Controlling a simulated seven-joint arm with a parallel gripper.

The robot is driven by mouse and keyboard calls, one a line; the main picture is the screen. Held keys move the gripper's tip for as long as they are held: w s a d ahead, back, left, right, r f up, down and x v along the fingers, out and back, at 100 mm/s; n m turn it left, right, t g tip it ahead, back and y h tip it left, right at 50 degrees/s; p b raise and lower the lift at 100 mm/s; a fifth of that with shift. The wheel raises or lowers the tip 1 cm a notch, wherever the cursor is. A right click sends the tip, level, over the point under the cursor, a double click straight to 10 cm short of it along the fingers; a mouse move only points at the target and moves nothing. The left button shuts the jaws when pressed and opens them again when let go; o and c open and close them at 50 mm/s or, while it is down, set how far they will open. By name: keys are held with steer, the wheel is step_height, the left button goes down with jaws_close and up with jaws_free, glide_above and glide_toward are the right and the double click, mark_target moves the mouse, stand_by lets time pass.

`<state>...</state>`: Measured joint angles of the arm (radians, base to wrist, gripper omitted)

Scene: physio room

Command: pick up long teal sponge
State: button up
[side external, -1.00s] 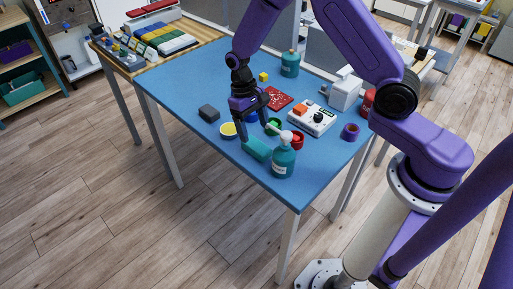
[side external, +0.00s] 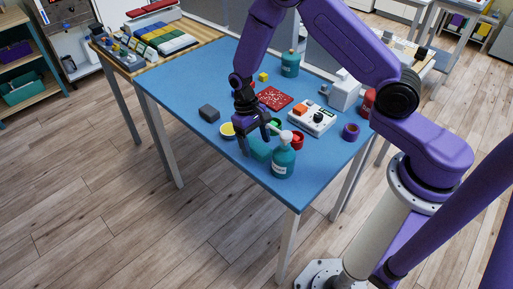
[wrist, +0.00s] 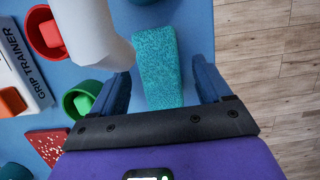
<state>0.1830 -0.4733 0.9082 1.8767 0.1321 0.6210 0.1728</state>
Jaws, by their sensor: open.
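The long teal sponge (wrist: 158,70) lies on the blue table in the wrist view, lengthwise between the two fingers. In the side view the sponge (side external: 261,150) is partly hidden by my gripper and a teal bottle. My gripper (wrist: 163,92) is open, with one finger on each side of the sponge and a gap visible beside it. In the side view my gripper (side external: 258,143) is low over the sponge near the table's front edge. I cannot tell whether the fingers touch the table.
A teal pump bottle (side external: 284,158) stands close beside the sponge; its white top (wrist: 92,35) looms near a finger. A dark block (side external: 209,113) lies left.

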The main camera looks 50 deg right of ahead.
steer(key=shift+f, duration=0.2)
stand_by(0.3)
steer(key=c, duration=1.1)
steer(key=shift+d+r, duration=0.2)
steer(key=shift+r, duration=0.3)
steer(key=d+r, duration=0.2)
steer(key=d, duration=0.2)
steer(key=d+r, duration=0.3)
steer(key=d, duration=0.2)
steer(key=d+r, duration=0.2)
steer(key=d, duration=0.2)
steer(key=shift+d+r, duration=0.25)
steer(key=shift+d, duration=0.05)
